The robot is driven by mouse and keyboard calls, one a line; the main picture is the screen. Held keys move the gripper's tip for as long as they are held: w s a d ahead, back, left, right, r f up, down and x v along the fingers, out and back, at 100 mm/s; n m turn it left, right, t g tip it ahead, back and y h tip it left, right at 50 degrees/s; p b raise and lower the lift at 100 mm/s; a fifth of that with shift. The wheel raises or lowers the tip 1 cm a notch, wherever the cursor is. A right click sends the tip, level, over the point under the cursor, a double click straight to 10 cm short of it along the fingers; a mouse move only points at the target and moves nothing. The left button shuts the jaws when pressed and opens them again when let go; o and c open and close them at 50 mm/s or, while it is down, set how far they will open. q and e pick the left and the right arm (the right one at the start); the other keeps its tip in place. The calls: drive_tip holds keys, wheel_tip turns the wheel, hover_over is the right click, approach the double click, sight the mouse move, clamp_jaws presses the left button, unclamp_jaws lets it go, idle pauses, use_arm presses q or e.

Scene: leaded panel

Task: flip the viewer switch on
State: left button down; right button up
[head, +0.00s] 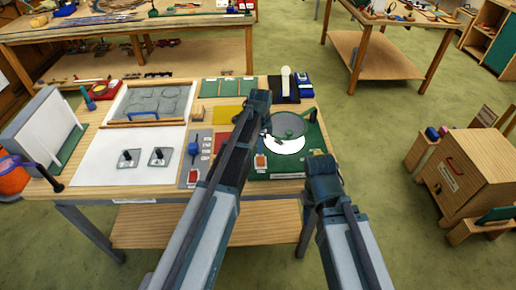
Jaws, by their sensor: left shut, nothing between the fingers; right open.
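I cannot pick out the viewer switch for certain. An upright white panel (42,128) in a grey frame stands at the table's left end, with a green strip at its foot. A grey strip (190,172) in the middle carries a blue piece and a red piece. A small red-orange piece (260,162) sits on the green station right of my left arm. My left gripper (260,108) is shut and empty over the station's left edge; its arm hides part of the table. My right gripper (321,168) is open at the table's front right edge; its fingertips are hard to see.
A green round plate (288,122) stands over a white disc on the green station. Two grey plates with black knobs (128,157) lie on a white sheet. A wooden-framed tray (150,100) stands behind. A wooden cabinet (465,168) stands on the floor at right.

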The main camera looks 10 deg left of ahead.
sight(260, 160)
use_arm(q)
wheel_tip(260, 160, up, 10)
drive_tip(key=p, duration=0.8)
drive_tip(key=shift+w+a+f, duration=0.15)
drive_tip(key=shift+w, duration=0.25)
use_arm(e)
wheel_tip(260, 160, up, 10)
drive_tip(key=shift+f, duration=0.15)
drive_tip(key=shift+w, duration=0.1)
use_arm(q)
drive_tip(key=s+d+f+n+b, duration=0.3)
drive_tip(key=s+f+b, duration=0.1)
drive_tip(key=s, duration=0.4)
drive_tip(key=s+d+f+n+b, duration=0.4)
drive_tip(key=s+f+b, duration=0.1)
drive_tip(key=s, duration=0.3)
drive_tip(key=s+d+f+n+y+b, duration=0.1)
drive_tip(key=s+d+f+n+b, duration=0.2)
drive_tip(key=s, duration=0.5)
wheel_tip(260, 160, down, 2)
drive_tip(key=shift+s+d+f+n+b, duration=0.2)
drive_tip(key=shift+s+n+b, duration=0.25)
drive_tip(key=shift+b, duration=0.6)
use_arm(e)
wheel_tip(260, 160, down, 14)
drive_tip(key=shift+f, duration=0.25)
use_arm(q)
drive_tip(key=shift+w, duration=0.1)
